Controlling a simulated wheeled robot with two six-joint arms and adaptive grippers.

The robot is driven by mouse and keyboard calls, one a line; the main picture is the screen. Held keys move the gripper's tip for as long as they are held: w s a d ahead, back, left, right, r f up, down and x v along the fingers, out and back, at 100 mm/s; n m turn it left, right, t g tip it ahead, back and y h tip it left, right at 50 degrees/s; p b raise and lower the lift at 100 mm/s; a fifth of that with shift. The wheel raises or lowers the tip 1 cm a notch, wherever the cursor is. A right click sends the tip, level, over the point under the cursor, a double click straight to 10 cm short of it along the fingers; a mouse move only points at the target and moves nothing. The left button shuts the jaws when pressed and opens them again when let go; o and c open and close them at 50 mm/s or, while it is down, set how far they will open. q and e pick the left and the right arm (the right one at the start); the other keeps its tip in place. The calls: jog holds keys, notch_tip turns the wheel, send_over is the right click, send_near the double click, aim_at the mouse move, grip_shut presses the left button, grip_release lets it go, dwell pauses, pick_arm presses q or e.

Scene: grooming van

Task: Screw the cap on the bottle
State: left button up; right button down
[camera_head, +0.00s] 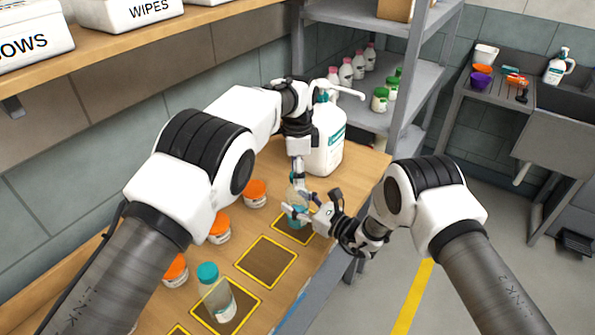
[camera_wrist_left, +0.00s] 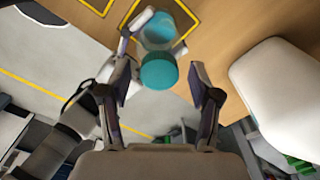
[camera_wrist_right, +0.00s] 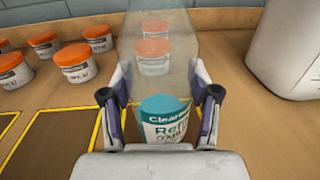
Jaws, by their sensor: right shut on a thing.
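A clear bottle with teal liquid stands on the far yellow-framed square, its body showing in the right wrist view (camera_wrist_right: 158,75). My right gripper (camera_head: 297,213) is shut around the bottle's side. A teal cap (camera_wrist_left: 158,72) shows in the left wrist view, in line with the bottle (camera_wrist_left: 157,32); I cannot tell whether it is seated on the neck or just above it. My left gripper (camera_head: 299,186) is over the bottle. Its fingers (camera_wrist_left: 160,85) stand apart on both sides of the cap, with gaps visible. The bottle's top is out of the right wrist view.
Another bottle with a teal cap (camera_head: 216,300) stands on the nearest full square. The middle square (camera_head: 267,262) is empty. Orange-lidded jars (camera_head: 255,193) line the wall side. A large white pump jug (camera_head: 327,140) stands close behind my left gripper.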

pick_arm(q)
jog(key=shift+r, duration=2.35)
jog(key=shift+c, duration=0.3)
